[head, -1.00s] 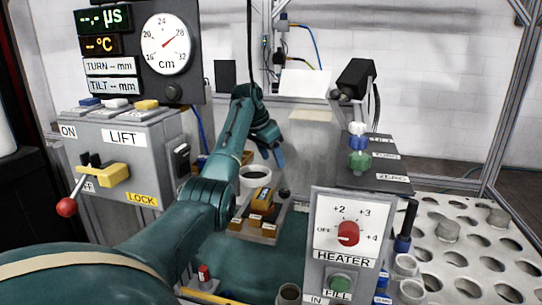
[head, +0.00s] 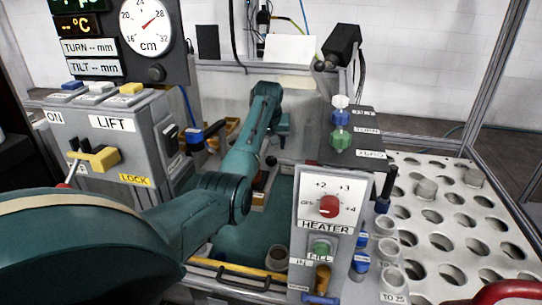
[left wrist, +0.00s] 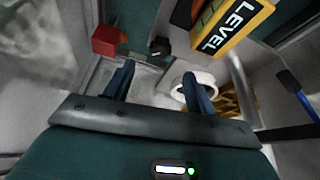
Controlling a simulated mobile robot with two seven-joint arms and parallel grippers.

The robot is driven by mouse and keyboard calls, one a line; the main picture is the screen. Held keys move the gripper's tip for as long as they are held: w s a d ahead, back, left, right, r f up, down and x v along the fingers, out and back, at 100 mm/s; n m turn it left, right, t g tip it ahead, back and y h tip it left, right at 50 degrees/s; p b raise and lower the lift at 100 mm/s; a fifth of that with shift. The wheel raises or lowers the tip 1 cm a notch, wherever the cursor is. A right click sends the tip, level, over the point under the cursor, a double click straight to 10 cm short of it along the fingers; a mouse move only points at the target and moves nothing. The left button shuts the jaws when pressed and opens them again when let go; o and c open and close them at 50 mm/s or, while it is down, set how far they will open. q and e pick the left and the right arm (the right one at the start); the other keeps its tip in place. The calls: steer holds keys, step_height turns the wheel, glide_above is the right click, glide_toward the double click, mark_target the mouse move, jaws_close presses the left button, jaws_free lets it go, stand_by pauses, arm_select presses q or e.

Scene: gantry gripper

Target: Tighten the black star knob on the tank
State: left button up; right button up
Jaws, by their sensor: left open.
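A small black knob (left wrist: 160,46) shows in the left wrist view, beyond my fingertips and roughly between their lines; its star shape is too small to make out. In the head view a dark knob (head: 271,160) shows just below my left wrist, beside the tank. My left gripper (left wrist: 158,82) is open and empty, with its two blue fingers apart and not touching the knob. A white round cup or ring (left wrist: 197,82) is partly covered by the right finger. In the head view my left arm hides much of the tank's middle.
A yellow LEVEL box (left wrist: 232,25) and a red block (left wrist: 106,40) flank the knob. The HEATER panel (head: 328,225) stands at the front right and the LIFT box (head: 110,145) at left. A perforated white rack (head: 440,235) is on the right.

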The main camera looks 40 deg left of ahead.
mark_target(271, 158)
arm_select(q)
steer(key=b+x, duration=0.2)
steer(key=x, duration=0.5)
steer(key=shift+w+f, duration=0.15)
steer(key=shift+c, duration=0.5)
steer(key=c, duration=0.9)
